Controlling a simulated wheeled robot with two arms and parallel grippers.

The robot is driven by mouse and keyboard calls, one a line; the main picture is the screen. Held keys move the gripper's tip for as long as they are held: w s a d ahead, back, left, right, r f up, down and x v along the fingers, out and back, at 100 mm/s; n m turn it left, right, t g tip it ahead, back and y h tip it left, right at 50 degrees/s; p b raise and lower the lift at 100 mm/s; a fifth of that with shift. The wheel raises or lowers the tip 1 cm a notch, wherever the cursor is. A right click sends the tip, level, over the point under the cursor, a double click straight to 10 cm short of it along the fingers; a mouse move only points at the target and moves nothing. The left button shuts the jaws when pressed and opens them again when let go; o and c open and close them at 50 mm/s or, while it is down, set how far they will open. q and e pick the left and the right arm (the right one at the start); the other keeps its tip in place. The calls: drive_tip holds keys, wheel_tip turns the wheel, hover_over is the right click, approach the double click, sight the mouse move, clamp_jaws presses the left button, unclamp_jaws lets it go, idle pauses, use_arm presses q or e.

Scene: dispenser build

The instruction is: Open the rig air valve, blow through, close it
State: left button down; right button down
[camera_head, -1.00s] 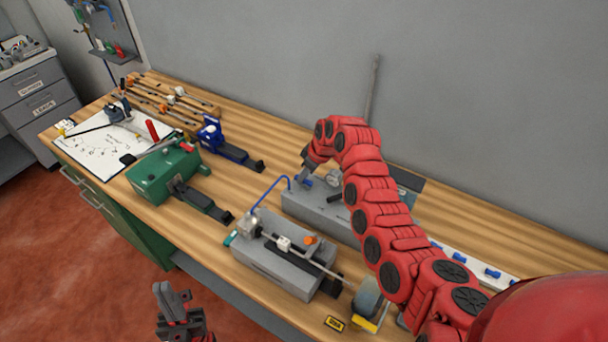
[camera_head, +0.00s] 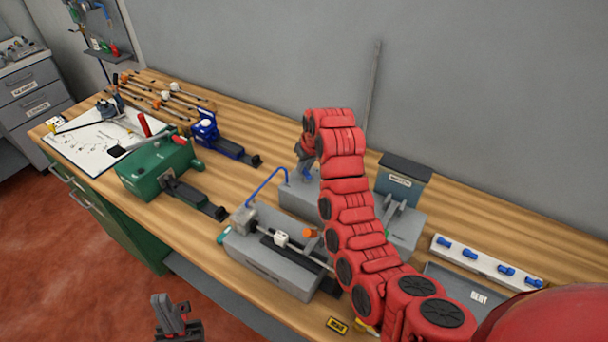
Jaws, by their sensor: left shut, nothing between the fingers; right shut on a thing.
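The grey rig box (camera_head: 297,202) stands on the bench in the middle, partly behind my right arm. A blue air tube (camera_head: 265,183) arches from it to the grey fixture (camera_head: 265,258) in front, which holds a thin rod with a white block and an orange piece. My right gripper (camera_head: 303,173) is at the top of the rig box and shut on a small part there. The arm and fingers hide most of that part; I cannot make out the valve's setting. My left gripper (camera_head: 172,308) is shut and empty, low in front of the bench.
A green vise-like block (camera_head: 152,172) and a blue one (camera_head: 205,130) stand to the left, beside a paper sheet (camera_head: 85,148). A dark-lidded bin (camera_head: 402,180) and a white rail with blue knobs (camera_head: 485,262) are right of my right arm.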

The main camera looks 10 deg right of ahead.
drive_tip(key=m+b, duration=0.1)
drive_tip(key=m+h+b, duration=0.1)
drive_tip(key=shift+d+f+m+b, duration=0.15)
drive_tip(key=shift+f+m+b, duration=0.05)
drive_tip(key=shift+m+b, duration=0.2)
drive_tip(key=m, duration=0.1)
drive_tip(key=m+h+b, duration=0.1)
drive_tip(key=shift+d+r+m, duration=0.15)
drive_tip(key=shift+r+m, duration=0.05)
drive_tip(key=shift+m, duration=0.2)
drive_tip(key=m, duration=0.2)
drive_tip(key=m+h, duration=0.1)
drive_tip(key=m, duration=0.1)
drive_tip(key=m+g+h, duration=0.1)
drive_tip(key=shift+s+d+m, duration=0.2)
drive_tip(key=shift+d+m, duration=0.15)
drive_tip(key=shift+m, duration=0.05)
drive_tip(key=shift+d+h, duration=0.1)
drive_tip(key=shift+h, duration=0.2)
drive_tip(key=c, duration=0.8)
unclamp_jaws()
